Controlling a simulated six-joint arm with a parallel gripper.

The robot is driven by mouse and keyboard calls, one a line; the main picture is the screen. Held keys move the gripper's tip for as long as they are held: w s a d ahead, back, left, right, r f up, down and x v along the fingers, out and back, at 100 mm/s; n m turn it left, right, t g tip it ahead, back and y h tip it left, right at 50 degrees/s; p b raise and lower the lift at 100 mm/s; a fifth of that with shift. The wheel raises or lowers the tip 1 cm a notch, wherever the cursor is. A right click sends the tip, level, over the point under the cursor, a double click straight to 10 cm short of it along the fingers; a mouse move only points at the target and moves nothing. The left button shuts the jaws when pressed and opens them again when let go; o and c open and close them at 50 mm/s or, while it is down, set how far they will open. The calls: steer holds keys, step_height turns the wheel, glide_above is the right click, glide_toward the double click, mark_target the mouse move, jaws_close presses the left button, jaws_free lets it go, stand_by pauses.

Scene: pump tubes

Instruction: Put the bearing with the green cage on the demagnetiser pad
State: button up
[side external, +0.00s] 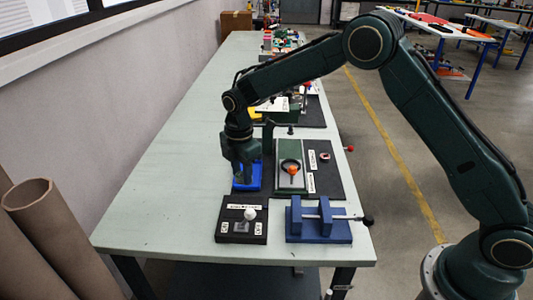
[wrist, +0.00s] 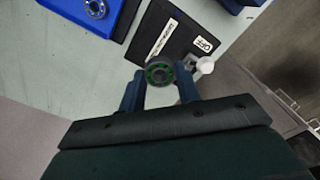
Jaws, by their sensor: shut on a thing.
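The bearing with the green cage (wrist: 159,74) is between the fingertips of my gripper (wrist: 160,84) in the wrist view, and the gripper is shut on it. In the side view my gripper (side external: 243,174) points down over the blue tray (side external: 256,186); the bearing cannot be made out there. A black box (side external: 232,236) with white labels and a white-knobbed lever stands nearer the camera, at the front of the bench. It also shows in the wrist view (wrist: 180,58), just beyond the bearing, with a label reading OFF. It appears to be the demagnetiser.
Another bearing (wrist: 96,9) lies in the blue tray in the wrist view. A blue vise (side external: 318,230) stands right of the black box. A green plate with a black ring and orange knob (side external: 292,171) stands right of the tray. The bench's left side is clear.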

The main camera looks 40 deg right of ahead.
glide_above(244, 207)
step_height(244, 207, down, 6)
steer(key=shift+s+r, duration=0.1)
steer(key=shift+f, duration=2.2)
steer(key=shift+f, duration=0.2)
steer(key=o, duration=1)
steer(key=shift+r, duration=0.1)
